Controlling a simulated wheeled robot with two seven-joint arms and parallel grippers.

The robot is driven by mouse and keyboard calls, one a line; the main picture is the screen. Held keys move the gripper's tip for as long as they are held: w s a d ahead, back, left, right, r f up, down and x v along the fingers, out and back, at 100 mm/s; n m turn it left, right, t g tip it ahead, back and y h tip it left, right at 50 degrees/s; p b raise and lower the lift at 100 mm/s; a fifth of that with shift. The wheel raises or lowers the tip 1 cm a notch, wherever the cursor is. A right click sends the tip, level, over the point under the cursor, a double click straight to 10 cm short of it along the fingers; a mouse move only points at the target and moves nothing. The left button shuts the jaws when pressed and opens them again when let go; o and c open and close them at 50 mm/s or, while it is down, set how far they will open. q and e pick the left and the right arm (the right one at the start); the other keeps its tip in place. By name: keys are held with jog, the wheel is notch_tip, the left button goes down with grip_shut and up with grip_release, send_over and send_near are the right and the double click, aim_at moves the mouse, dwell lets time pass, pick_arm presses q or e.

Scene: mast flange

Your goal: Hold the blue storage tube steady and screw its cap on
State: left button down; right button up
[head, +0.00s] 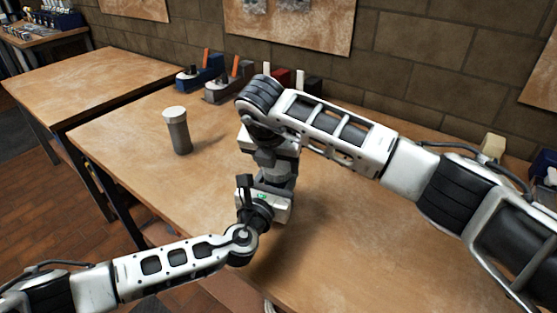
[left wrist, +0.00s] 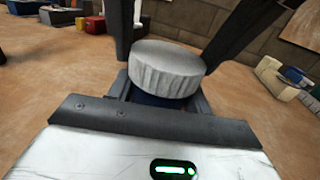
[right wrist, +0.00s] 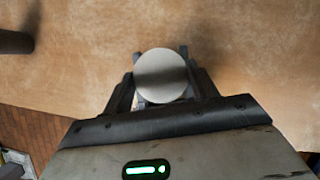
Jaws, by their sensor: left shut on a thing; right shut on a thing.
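The white ridged cap (left wrist: 166,70) sits on top of the blue storage tube (left wrist: 150,98), of which only a dark blue strip shows below it in the left wrist view. My left gripper (left wrist: 160,96) is shut on the tube just under the cap. My right gripper (right wrist: 161,78) comes from above and is shut on the cap, with a dark finger on each side of it. The cap's round top (right wrist: 161,72) shows between these fingers in the right wrist view. In the head view my arms hide the tube and cap. Whether the threads are engaged cannot be seen.
A grey tube with a white lid (head: 178,130) stands on the wooden table (head: 130,155) at left. Blue (head: 200,73) and grey (head: 228,85) holders with orange sticks stand near the wall. A cream block (head: 493,146) is at the far right. The table between is mostly clear.

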jog(key=m+h, duration=0.1)
jog(key=m, duration=0.2)
jog(key=m+g+h, duration=0.1)
jog(key=m, duration=0.2)
jog(key=shift+w+a+r, duration=0.1)
jog(key=shift+w+a, duration=0.05)
jog(key=shift+a, duration=0.05)
jog(key=m, duration=0.1)
jog(key=m+g+h, duration=0.1)
jog(key=m, duration=0.1)
jog(key=shift+w+a+m+g, duration=0.1)
jog(key=shift+m+g, duration=0.6)
jog(key=shift+m, duration=0.7)
jog(key=o, duration=0.9)
jog(key=shift+r, duration=2.2)
